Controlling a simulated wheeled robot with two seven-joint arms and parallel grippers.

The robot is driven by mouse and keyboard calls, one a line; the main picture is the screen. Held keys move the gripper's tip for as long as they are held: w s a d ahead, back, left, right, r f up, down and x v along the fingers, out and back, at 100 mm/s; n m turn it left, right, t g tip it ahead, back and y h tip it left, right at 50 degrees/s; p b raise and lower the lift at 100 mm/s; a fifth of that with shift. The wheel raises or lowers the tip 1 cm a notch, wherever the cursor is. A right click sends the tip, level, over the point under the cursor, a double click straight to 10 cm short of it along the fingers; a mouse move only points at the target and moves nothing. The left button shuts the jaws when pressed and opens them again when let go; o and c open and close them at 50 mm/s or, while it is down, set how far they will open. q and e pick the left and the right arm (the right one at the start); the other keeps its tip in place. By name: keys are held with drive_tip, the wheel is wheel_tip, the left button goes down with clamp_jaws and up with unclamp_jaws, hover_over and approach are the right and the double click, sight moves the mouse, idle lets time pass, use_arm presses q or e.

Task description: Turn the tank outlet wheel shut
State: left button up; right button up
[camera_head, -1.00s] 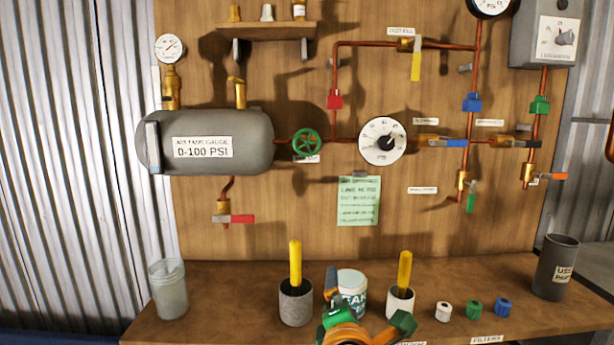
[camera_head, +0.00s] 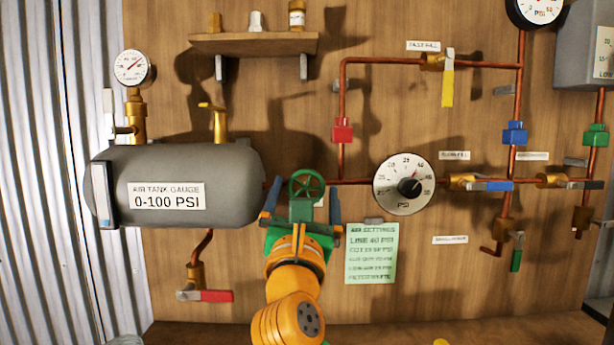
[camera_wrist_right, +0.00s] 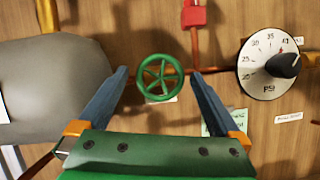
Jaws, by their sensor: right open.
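The green tank outlet wheel (camera_head: 306,186) sits on the copper pipe just right of the grey air tank (camera_head: 240,165). It also shows in the right wrist view (camera_wrist_right: 160,77), with its spokes and rim in full sight. My right gripper (camera_head: 303,200) is open in front of the wheel, its blue fingers apart on the left and right of it. In the wrist view the fingertips (camera_wrist_right: 158,72) frame the wheel with a gap on each side, and I see no contact. My left gripper is not in view.
A round PSI dial (camera_head: 404,184) is close on the right, with a green settings note (camera_head: 371,253) below it. A red-handled valve (camera_head: 205,295) hangs under the tank. A red fitting (camera_head: 342,131) stands on the pipe above right.

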drive_tip(key=shift+p+x, duration=0.3)
drive_tip(key=shift+x, duration=0.8)
drive_tip(key=shift+w+f, duration=0.1)
drive_tip(key=shift+w, duration=0.35)
drive_tip(key=shift+s, duration=0.15)
drive_tip(key=shift+c, duration=1.1)
drive_tip(key=c, duration=1)
drive_tip(key=shift+r+m+g+h+p, duration=0.1)
drive_tip(key=shift+m+g+h+p, duration=0.2)
drive_tip(key=shift+m+h+p, duration=0.9)
drive_tip(key=shift+r+m+g+h+p, duration=0.15)
drive_tip(key=shift+m+g+h+p, duration=0.3)
drive_tip(key=shift+m, duration=1.45)
drive_tip(key=shift+o, duration=0.2)
drive_tip(key=shift+f+m+g+h+p, duration=0.15)
drive_tip(key=shift+m+g+h+p, duration=0.3)
drive_tip(key=shift+m+p, duration=1)
drive_tip(key=shift+m, duration=0.35)
drive_tip(key=o, duration=1.2)
drive_tip(key=shift+f, duration=0.1)
